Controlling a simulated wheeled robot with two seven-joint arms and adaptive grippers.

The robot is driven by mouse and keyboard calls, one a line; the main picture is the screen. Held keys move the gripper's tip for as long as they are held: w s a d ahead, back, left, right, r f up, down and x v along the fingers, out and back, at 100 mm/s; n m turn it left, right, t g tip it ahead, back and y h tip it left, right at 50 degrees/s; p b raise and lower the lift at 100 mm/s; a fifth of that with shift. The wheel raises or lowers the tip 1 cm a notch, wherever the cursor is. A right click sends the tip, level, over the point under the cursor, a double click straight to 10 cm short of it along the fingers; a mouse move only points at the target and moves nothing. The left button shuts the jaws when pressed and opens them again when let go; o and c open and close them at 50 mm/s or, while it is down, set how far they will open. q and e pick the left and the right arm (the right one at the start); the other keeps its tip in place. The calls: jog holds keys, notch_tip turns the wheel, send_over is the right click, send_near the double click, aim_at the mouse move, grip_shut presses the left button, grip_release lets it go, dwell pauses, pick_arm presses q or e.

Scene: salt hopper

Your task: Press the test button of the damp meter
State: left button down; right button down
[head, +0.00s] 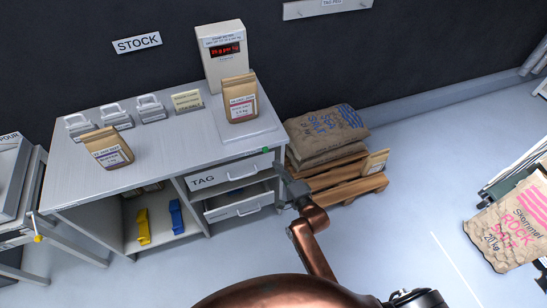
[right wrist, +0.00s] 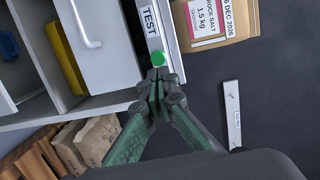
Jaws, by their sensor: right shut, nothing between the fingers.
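The damp meter (head: 222,60) is a pale box with a red lit display, at the back of the grey bench. A brown paper bag (head: 240,100) stands in front of it on a flat plate. The green test button (head: 265,150) is on the bench's front edge; it also shows in the right wrist view (right wrist: 159,58), beside a TEST label (right wrist: 150,22). My right gripper (head: 279,168) is shut and empty, its fingertips (right wrist: 157,78) close to the button. I cannot tell whether they touch it. My left gripper is not in view.
Another paper bag (head: 108,147) and several small pale holders (head: 115,115) stand on the bench. The TAG drawer (head: 228,174) is under the bench top. Large sacks (head: 325,132) lie on a pallet (head: 345,186) right of the bench.

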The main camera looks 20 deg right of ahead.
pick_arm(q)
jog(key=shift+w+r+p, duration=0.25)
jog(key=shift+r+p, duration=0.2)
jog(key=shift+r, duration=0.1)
pick_arm(e)
jog(key=s, duration=0.2)
jog(key=s+d, duration=0.1)
jog(key=s, duration=0.2)
jog(key=shift+s+r, duration=0.1)
jog(key=shift+s, duration=0.25)
jog(key=shift+d, duration=0.1)
